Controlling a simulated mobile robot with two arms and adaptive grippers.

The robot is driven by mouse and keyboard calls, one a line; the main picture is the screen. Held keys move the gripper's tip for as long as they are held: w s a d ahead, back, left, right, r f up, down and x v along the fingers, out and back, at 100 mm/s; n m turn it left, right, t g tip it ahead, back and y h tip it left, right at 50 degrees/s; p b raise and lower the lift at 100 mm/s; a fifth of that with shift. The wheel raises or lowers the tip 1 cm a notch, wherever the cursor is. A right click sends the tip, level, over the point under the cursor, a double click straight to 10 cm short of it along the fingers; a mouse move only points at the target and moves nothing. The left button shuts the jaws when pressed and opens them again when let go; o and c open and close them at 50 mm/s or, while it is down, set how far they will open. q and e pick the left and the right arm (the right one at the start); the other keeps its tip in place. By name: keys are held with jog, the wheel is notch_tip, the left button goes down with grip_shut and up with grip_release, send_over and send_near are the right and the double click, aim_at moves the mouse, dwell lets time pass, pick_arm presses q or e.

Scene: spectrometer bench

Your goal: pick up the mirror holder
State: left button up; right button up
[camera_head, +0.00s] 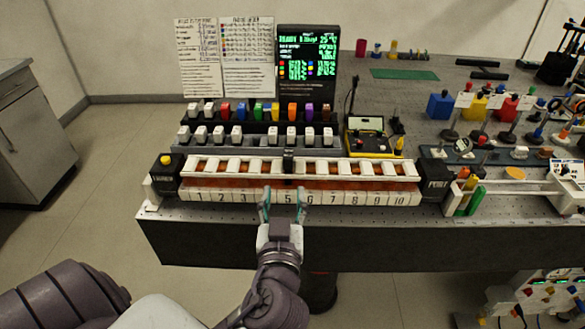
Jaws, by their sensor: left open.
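My left gripper (284,199) is open at the front edge of the long numbered rail (235,198), around the labels 5 and 6. Its two fingers are spread, and nothing shows between them. A small black upright piece (288,161) stands at the middle of the rail, just beyond the fingertips. It may be the mirror holder, but it is too small to tell for sure. My right gripper is not in view.
Rows of coloured and white blocks (238,110) stand behind the rail, below a dark display (308,55). A yellow-edged device (370,137) is right of them. Optics on posts (478,112) crowd the right side. A green mat (404,74) lies at the back. Floor is open at left.

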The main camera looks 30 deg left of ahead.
aim_at(288, 166)
pick_arm(q)
jog(key=p+x, duration=0.1)
jog(key=x, duration=0.5)
jog(key=shift+w+a+p, duration=0.15)
jog(key=shift+w+p, duration=0.05)
jog(key=shift+p, duration=0.15)
jog(key=shift+w+a, duration=0.2)
jog(key=shift+w, duration=0.25)
jog(key=p+x, duration=0.1)
jog(key=x, duration=0.1)
jog(key=p+x, duration=0.1)
jog(key=x, duration=0.1)
jog(key=shift+w+f, duration=0.25)
jog(key=shift+w+a+f, duration=0.1)
jog(key=shift+w, duration=0.15)
jog(key=shift+c, duration=0.3)
jog(key=c, duration=0.8)
grip_shut()
